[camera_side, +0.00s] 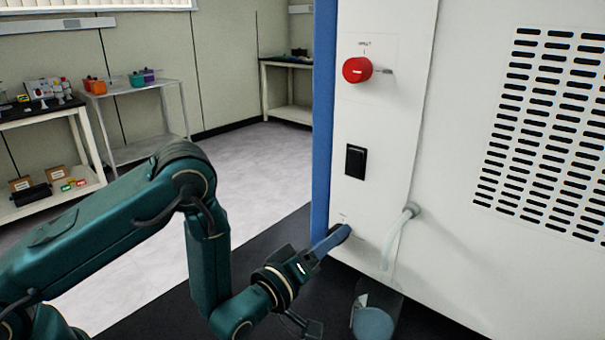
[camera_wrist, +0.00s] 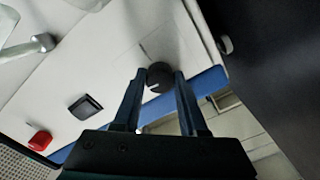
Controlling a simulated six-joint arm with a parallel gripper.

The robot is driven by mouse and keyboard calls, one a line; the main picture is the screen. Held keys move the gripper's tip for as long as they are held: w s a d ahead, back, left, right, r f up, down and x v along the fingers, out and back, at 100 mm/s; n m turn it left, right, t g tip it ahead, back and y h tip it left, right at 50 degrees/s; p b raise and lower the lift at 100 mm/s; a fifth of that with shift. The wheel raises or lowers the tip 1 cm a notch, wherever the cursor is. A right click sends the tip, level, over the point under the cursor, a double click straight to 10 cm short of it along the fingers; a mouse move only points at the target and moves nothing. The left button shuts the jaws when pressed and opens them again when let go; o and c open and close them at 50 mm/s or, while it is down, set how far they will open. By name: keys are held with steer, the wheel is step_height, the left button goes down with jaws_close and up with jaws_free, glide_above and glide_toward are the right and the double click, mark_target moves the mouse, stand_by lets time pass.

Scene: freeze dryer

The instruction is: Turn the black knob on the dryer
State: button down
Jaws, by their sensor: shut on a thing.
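The black knob (camera_wrist: 159,77) sits low on the white side panel of the dryer (camera_side: 460,190). In the wrist view it is round, with a pale mark on its face. My gripper (camera_wrist: 160,80) has one finger on each side of the knob and is shut on it. In the side view my gripper (camera_side: 338,236) reaches the panel from the lower left, and its fingers hide most of the knob (camera_side: 346,229).
Above the knob are a black rocker switch (camera_side: 355,161) and a red knob (camera_side: 357,69). A pale hose (camera_side: 395,240) comes out to the right and hangs down towards a clear container (camera_side: 374,318). A blue edge strip (camera_side: 322,120) borders the panel's left.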

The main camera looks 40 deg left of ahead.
steer(key=shift+n, duration=0.6)
steer(key=shift+c, duration=2.2)
jaws_free()
steer(key=s, duration=0.5)
steer(key=shift+s, duration=0.1)
